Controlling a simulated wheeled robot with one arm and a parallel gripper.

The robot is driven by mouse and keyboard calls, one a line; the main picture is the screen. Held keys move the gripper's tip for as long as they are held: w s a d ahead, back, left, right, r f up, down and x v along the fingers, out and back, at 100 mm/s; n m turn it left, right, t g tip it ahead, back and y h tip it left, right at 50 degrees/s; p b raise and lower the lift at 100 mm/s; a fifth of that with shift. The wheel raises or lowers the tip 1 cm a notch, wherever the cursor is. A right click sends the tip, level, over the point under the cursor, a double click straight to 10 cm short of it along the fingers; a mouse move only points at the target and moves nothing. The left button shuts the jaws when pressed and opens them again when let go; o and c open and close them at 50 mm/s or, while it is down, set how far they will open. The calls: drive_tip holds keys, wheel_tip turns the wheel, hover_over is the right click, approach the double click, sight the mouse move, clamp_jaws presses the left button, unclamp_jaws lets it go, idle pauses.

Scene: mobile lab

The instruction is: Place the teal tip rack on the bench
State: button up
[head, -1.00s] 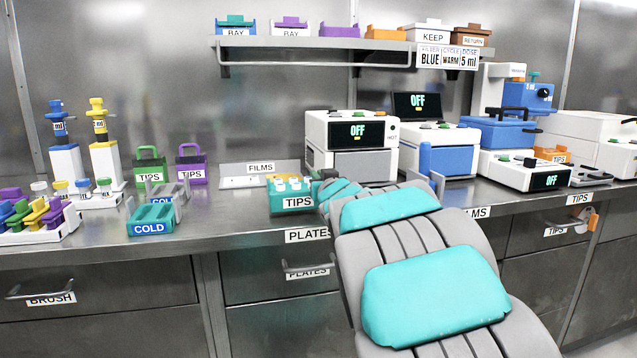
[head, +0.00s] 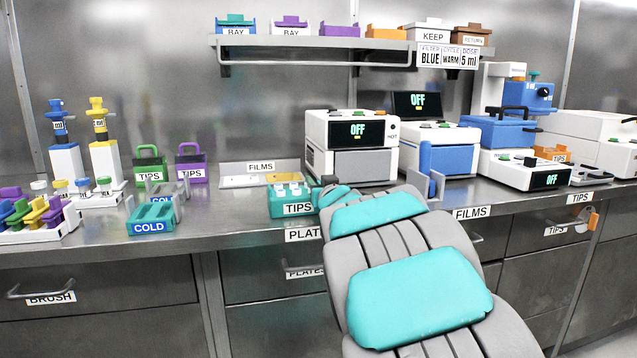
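The teal tip rack (head: 276,207) has a white TIPS label and pale tips on top. It is at the front of the steel bench (head: 225,222), near the middle of the head view. It looks level and at or very near the bench surface; I cannot tell whether it touches. My grey and teal arm reaches up from the lower right to the rack's right side. My gripper (head: 328,184) is at that side, mostly hidden behind the arm. Its fingers do not show clearly, so I cannot tell whether it grips the rack.
A FILMS tray (head: 240,181) lies just behind the rack. A white HOT device (head: 315,135) stands behind my arm. To the left are a teal COLD rack (head: 152,214), green (head: 149,160) and purple (head: 191,160) TIPS boxes. Bare bench lies between the COLD rack and the teal rack.

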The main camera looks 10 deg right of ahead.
drive_tip(key=shift+r, duration=0.25)
drive_tip(key=s, duration=1.2)
drive_tip(key=s+d+f+m+g+h, duration=0.25)
drive_tip(key=s+f+g, duration=0.65)
drive_tip(key=s+f, duration=0.75)
drive_tip(key=s+a+f+g, duration=0.1)
drive_tip(key=s+f+g, duration=0.2)
drive_tip(key=s, duration=0.4)
drive_tip(key=s+a+f+n+g+y, duration=0.1)
drive_tip(key=s+a+f+g, duration=0.1)
drive_tip(key=s+f, duration=0.4)
drive_tip(key=shift+s+a+f+g, duration=0.25)
drive_tip(key=shift+s+g, duration=0.15)
drive_tip(key=shift+g, duration=0.1)
drive_tip(key=shift+o, duration=0.5)
drive_tip(key=s+a+g, duration=0.2)
drive_tip(key=s, duration=0.4)
drive_tip(key=s+a+f+n+g+y, duration=0.1)
drive_tip(key=s+a+g, duration=0.1)
drive_tip(key=s, duration=0.5)
drive_tip(key=shift+s+f+g, duration=0.3)
drive_tip(key=shift+g, duration=0.1)
drive_tip(key=shift+n+y, duration=0.25)
